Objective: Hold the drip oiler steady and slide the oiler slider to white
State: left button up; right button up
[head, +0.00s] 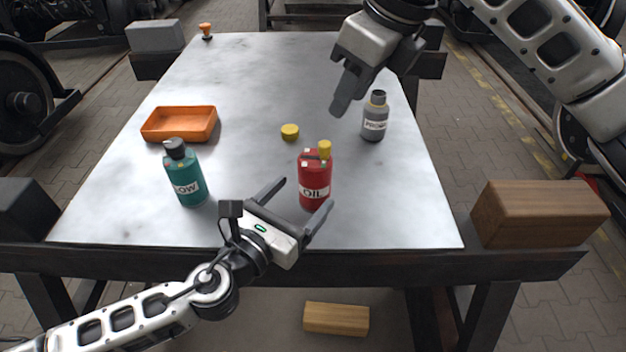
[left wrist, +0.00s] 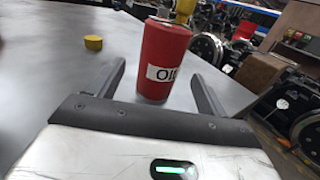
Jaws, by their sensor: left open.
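The red drip oiler (head: 315,180), labelled OIL, stands upright on the pale table with a yellow cap and small light patches on its top. It also shows in the left wrist view (left wrist: 162,58), its top cut off by the frame edge. The slider and its setting are too small to tell. My left gripper (head: 306,194) is open, with its fingers pointing at the oiler and spread to either side of its lower body; contact cannot be told. My right gripper (head: 344,104) hangs above the table behind and right of the oiler, apart from it; its finger gap cannot be told.
A teal bottle (head: 184,176) stands left of the oiler and a grey bottle (head: 375,118) behind right. A yellow cap (head: 290,131) and an orange tray (head: 157,137) lie farther back. A wooden block (head: 540,215) is at the right edge. The front right tabletop is clear.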

aim_at(325, 143)
pick_arm(q)
jog(key=shift+x, duration=2.55)
jog(key=c, duration=1.1)
pick_arm(e)
jog(key=shift+o, duration=0.8)
pick_arm(q)
jog(key=shift+a, duration=0.1)
pick_arm(e)
jog(key=w+a+r+m+g+h, duration=0.2)
jog(key=a+r+m+h, duration=0.1)
jog(key=m, duration=0.6)
jog(key=shift+m, duration=0.3)
jog(key=f, duration=1.2)
jog(key=shift+w+a+f, duration=0.1)
jog(key=shift+w+a, duration=0.05)
jog(key=shift+w, duration=0.05)
